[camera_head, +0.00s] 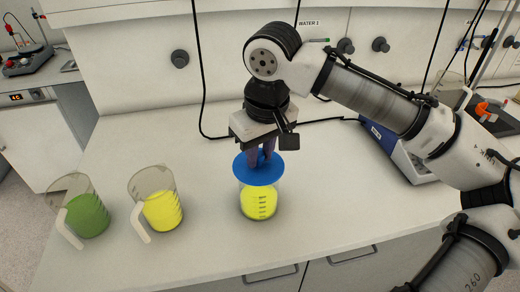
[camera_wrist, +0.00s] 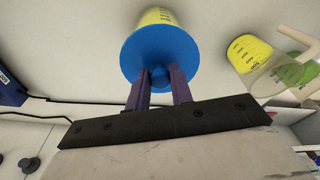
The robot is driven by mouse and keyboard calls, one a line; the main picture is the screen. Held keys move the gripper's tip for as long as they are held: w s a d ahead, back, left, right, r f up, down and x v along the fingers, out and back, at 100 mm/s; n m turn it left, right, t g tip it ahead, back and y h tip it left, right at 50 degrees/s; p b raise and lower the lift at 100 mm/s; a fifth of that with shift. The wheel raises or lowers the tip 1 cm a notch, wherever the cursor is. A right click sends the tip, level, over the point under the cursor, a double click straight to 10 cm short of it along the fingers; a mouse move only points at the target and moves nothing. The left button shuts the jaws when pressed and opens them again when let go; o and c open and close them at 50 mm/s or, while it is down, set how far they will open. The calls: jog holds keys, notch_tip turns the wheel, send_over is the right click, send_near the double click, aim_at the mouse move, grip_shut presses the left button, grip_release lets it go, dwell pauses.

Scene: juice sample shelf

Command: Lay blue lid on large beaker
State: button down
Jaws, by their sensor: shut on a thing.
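The blue lid (camera_head: 259,170) is a round disc held level under my gripper (camera_head: 260,158) in the head view. My gripper's fingers are shut on the lid's knob. The large beaker (camera_head: 258,203) holds yellow liquid and stands upright directly below the lid. The lid covers the beaker's rim from sight, so I cannot tell whether they touch. In the wrist view the lid (camera_wrist: 160,58) sits just beyond my gripper's fingers (camera_wrist: 160,80), with the yellow beaker (camera_wrist: 157,16) showing behind it.
A jug with green liquid (camera_head: 88,214) and a jug with yellow liquid (camera_head: 162,210) stand on the white bench (camera_head: 330,205) to the left. A blue and white device (camera_head: 408,160) stands at the right. Black cables hang at the back wall. The bench right of the beaker is clear.

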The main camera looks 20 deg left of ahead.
jog(key=shift+f, duration=0.3)
jog(key=c, duration=1.1)
grip_release()
jog(key=shift+c, duration=0.2)
